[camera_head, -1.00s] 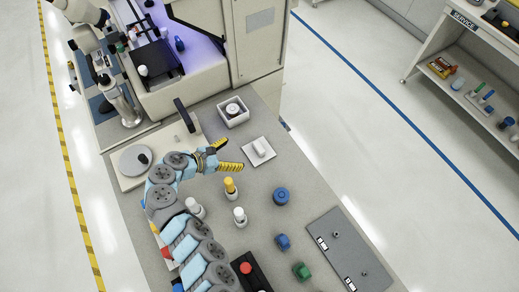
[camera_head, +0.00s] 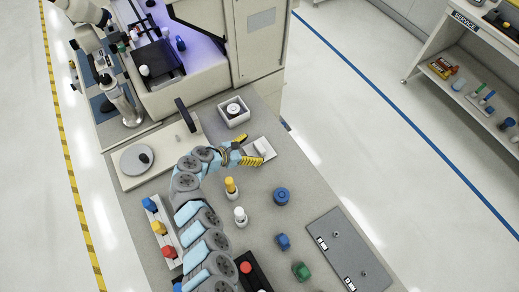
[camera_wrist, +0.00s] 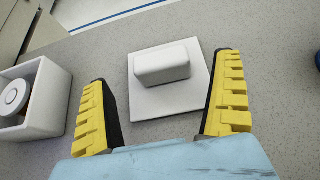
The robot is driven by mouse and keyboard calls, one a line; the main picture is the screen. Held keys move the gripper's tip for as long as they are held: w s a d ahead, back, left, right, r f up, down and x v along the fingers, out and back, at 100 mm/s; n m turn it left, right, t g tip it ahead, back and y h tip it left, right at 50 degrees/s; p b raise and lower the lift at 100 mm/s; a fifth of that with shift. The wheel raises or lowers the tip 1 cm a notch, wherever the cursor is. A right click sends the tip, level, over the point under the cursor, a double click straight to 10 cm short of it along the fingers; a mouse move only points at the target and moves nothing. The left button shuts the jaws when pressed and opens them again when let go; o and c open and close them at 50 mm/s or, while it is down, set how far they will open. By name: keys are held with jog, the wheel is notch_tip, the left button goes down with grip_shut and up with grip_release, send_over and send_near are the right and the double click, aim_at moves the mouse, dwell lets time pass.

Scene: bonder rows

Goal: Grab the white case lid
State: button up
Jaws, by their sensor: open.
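The white case lid (camera_wrist: 150,98) is a flat square plate with a raised block-shaped handle (camera_wrist: 161,65), lying on the grey bench. In the head view the lid (camera_head: 268,153) is partly hidden by my gripper. My gripper (camera_head: 252,151) has its yellow-ribbed fingers open over the lid. In the wrist view the open gripper (camera_wrist: 168,103) has one finger on each side of the lid, with the handle ahead between them. The fingers hold nothing, and I cannot tell whether they touch the lid.
A white open box (camera_head: 233,112) with a round part inside stands just behind the lid. A yellow-topped bottle (camera_head: 231,186), a white-capped bottle (camera_head: 240,215) and a blue round part (camera_head: 281,196) stand nearer. A grey plate (camera_head: 345,247) lies at the bench's right edge.

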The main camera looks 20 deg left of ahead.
aim_at(257, 149)
jog(key=shift+x, duration=1.55)
jog(key=shift+w+d, duration=0.15)
jog(key=shift+d, duration=0.05)
jog(key=c, duration=1.3)
